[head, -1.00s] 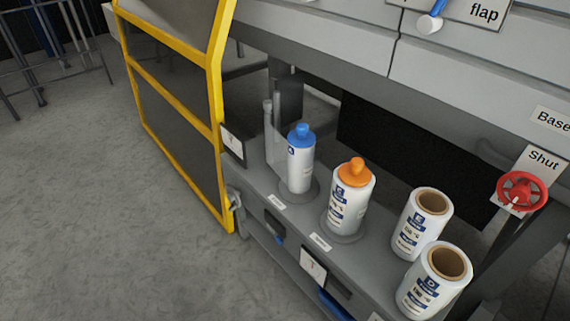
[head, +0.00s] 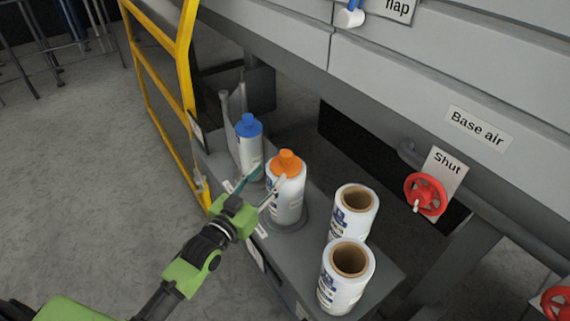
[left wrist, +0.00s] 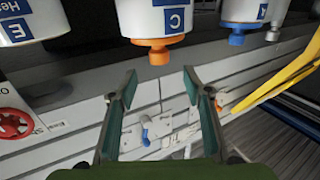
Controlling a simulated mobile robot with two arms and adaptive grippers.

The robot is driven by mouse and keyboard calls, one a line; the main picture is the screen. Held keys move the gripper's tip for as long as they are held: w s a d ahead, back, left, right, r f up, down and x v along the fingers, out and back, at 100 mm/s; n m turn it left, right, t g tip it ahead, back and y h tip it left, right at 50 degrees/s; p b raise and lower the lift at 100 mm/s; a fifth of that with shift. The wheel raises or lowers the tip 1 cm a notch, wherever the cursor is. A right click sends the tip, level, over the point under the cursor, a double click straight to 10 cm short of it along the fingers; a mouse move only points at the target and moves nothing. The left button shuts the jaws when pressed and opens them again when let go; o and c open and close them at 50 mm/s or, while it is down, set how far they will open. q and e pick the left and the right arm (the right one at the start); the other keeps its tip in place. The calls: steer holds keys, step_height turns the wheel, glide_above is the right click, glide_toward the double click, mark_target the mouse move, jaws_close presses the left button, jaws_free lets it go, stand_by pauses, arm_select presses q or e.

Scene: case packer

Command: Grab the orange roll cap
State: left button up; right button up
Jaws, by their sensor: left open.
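The orange roll cap (head: 287,162) sits on top of a white labelled roll (head: 290,205), which stands upright on a round base on the grey shelf. My left gripper (head: 266,184) is open beside the upper part of this roll, on its left in the head view. One finger overlaps the roll in the picture. In the left wrist view, which looks inverted, the orange cap (left wrist: 158,52) is just beyond the gap between the spread fingertips (left wrist: 160,76). Nothing is between the fingers. My right gripper is not in view.
A roll with a blue cap (head: 249,125) stands left of the orange one. Two uncapped rolls, one behind (head: 353,208) and one in front (head: 346,278), stand to the right. A yellow guard frame (head: 185,100) is at left, a red valve wheel (head: 425,194) at right.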

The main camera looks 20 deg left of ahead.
mark_target(283, 159)
arm_select(q)
steer(key=x, duration=0.5)
steer(key=shift+w+d, duration=0.15)
steer(key=p+x, duration=0.1)
steer(key=x, duration=0.3)
steer(key=shift+w, duration=0.35)
steer(key=shift+w+d, duration=0.1)
steer(key=shift+w, duration=0.15)
steer(key=c, duration=1.2)
steer(key=shift+r, duration=0.1)
jaws_close()
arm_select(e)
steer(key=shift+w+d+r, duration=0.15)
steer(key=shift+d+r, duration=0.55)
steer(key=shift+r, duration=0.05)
